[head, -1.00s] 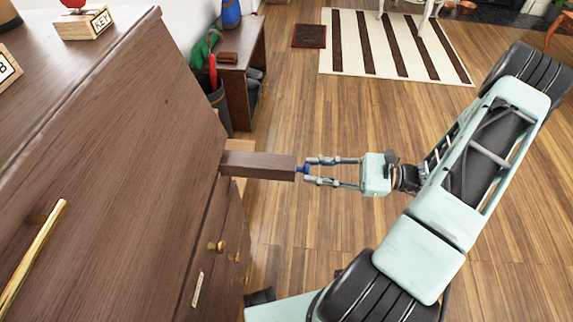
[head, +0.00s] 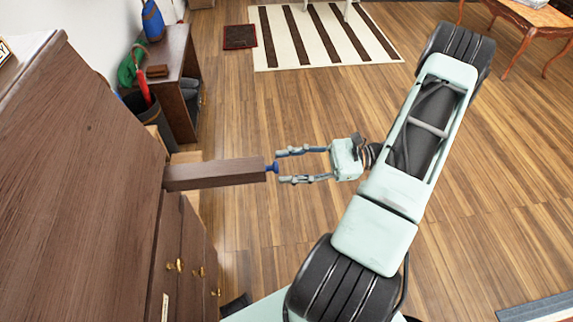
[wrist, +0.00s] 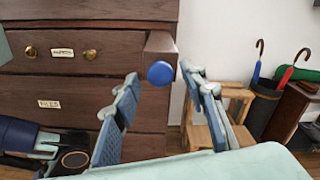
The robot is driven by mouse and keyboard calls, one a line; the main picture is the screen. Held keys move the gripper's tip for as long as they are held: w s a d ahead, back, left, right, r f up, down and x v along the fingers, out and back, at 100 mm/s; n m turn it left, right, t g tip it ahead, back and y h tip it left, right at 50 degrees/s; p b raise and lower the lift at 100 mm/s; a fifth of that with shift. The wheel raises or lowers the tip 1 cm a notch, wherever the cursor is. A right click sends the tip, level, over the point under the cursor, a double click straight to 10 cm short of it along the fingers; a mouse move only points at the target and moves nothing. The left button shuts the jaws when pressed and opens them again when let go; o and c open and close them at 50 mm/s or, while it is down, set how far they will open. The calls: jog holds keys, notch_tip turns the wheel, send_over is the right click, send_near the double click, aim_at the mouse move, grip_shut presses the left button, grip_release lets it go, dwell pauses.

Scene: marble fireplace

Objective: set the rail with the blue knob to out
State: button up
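A brown wooden rail (head: 215,173) sticks well out of the dark wooden cabinet (head: 75,165), with a small blue knob (head: 272,167) on its end. In the wrist view the round blue knob (wrist: 160,73) faces me, with the rail (wrist: 161,45) behind it. My gripper (head: 281,167) is open in front of the rail's end. Its fingertips stand apart on either side of the knob, with gaps visible in the wrist view (wrist: 158,80). Where the rail enters the cabinet is partly hidden.
A small wooden step stool (wrist: 215,120), an umbrella stand (wrist: 262,105) and a side table (head: 175,80) stand beyond the cabinet.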

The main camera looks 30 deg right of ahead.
jog(key=v, duration=1.2)
jog(key=shift+a, duration=0.1)
dwell(0.4)
